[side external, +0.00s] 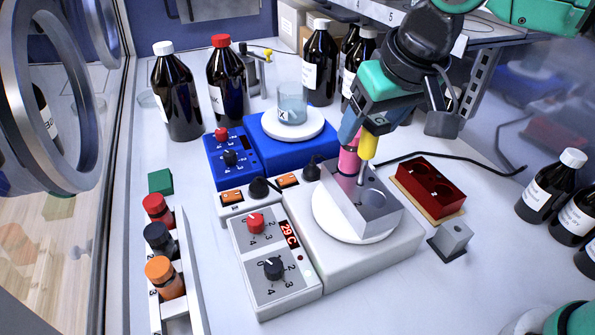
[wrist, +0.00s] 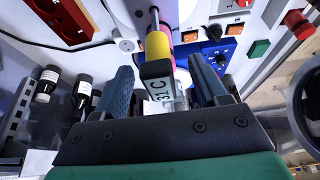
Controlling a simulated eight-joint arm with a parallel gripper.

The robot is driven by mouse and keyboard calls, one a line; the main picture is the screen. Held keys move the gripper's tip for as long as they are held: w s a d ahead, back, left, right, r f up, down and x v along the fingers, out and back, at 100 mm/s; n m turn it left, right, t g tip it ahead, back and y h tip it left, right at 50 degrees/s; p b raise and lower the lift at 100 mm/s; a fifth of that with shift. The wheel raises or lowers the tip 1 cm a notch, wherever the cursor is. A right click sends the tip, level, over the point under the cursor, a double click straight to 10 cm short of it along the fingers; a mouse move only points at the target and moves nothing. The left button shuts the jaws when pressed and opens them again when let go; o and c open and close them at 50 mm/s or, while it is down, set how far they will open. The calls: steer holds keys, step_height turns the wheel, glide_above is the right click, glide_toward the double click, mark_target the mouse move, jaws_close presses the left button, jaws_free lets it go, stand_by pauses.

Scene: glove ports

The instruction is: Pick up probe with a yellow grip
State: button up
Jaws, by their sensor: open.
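The probe with a yellow grip (side external: 369,146) stands roughly upright at the grey metal block (side external: 372,207) on the white round plate of a heater. In the wrist view the yellow grip (wrist: 157,46) lies between my two blue fingers, with a display head reading "31 C" nearer the camera. My gripper (wrist: 162,76) is open around the probe, with gaps on both sides. In the side external view my gripper (side external: 357,128) is directly above the block, one finger mostly hidden. A pink-gripped probe (side external: 348,161) stands close beside the yellow one.
A blue stirrer (side external: 268,152) with a beaker (side external: 291,107) stands behind. A red block (side external: 431,187) and small grey block (side external: 451,241) lie right. Dark bottles (side external: 179,97) stand at the back and right. A vial rack (side external: 178,308) is at left. A black cable (side external: 440,155) runs behind.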

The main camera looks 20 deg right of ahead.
jaws_close()
steer(key=shift+r, duration=0.1)
